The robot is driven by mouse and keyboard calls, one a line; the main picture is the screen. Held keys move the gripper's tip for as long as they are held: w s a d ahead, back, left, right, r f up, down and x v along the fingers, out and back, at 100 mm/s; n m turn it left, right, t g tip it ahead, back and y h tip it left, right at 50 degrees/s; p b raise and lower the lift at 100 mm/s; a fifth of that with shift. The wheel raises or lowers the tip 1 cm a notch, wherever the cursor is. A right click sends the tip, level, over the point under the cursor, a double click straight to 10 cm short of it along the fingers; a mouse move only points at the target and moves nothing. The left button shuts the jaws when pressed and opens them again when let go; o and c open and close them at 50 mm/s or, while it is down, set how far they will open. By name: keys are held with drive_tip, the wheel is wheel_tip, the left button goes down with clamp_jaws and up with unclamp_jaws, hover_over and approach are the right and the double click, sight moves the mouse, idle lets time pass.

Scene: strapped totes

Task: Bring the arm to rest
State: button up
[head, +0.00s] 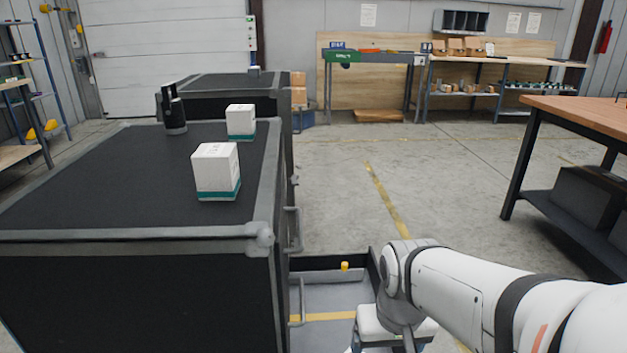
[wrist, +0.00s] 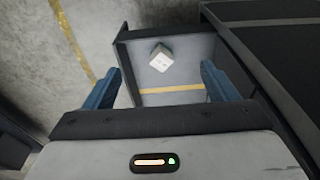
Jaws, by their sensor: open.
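My arm (head: 460,285) reaches in from the right of the head view and bends down at the wrist; the fingertips are hidden there. In the wrist view my gripper (wrist: 160,77) is open, its two blue fingers wide apart with nothing between them. Past the fingers, a small white box (wrist: 161,58) lies inside a dark-walled tray (wrist: 123,45). The box appears apart from both fingers. The tray also shows in the head view (head: 325,263), low beside the big black tote.
A large black tote (head: 110,195) fills the left, with two white and teal boxes (head: 216,172) and a dark upright object (head: 173,112) on top. Another black tote (head: 215,83) stands behind. A wooden-topped table (head: 575,112) is at right. The floor between is clear.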

wheel_tip(320, 180, up, 49)
drive_tip(key=s+t+p, duration=0.2)
drive_tip(key=p, duration=3.9)
drive_tip(key=shift+d+t, duration=0.2)
drive_tip(key=shift+t, duration=0.1)
